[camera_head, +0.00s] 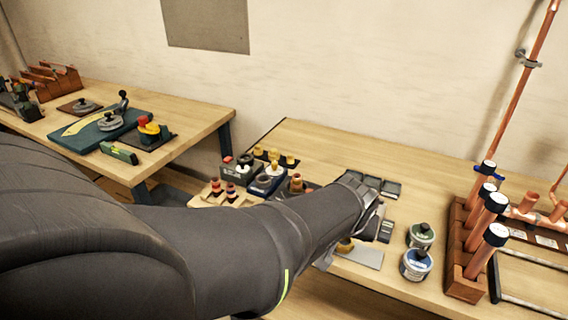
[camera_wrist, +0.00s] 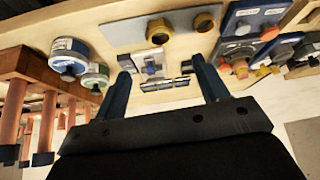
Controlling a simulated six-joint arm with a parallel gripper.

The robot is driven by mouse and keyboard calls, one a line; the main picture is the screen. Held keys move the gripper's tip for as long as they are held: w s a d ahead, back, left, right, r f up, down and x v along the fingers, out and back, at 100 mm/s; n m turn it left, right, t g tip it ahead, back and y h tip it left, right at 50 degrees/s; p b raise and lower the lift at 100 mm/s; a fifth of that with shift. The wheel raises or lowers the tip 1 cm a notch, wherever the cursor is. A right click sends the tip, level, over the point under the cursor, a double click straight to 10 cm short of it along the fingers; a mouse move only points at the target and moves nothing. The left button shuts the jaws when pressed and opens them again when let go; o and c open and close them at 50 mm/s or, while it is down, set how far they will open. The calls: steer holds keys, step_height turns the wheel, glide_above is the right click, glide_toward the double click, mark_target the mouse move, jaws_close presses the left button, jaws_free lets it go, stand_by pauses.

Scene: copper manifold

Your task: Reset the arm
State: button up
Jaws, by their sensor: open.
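My dark arm reaches across the front of the right wooden bench in the head view. My gripper (camera_wrist: 164,85) shows in the wrist view as two dark blue fingers spread apart. The space between the fingers is empty, with small fittings on the bench beyond it. In the head view the arm's end is over the middle of the bench, near a grey plate (camera_head: 362,257), and the fingertips are hidden there.
Two round tins (camera_head: 416,264) stand right of my gripper. A wooden rack (camera_head: 463,282) of upright copper tubes with white-topped caps stands further right. Small fittings sit on trays left of my gripper. A second bench (camera_head: 205,118) with tools is at the left.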

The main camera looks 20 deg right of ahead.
steer(key=shift+s+a+r, duration=0.1)
steer(key=shift+r, duration=0.15)
steer(key=shift+x, duration=6.1)
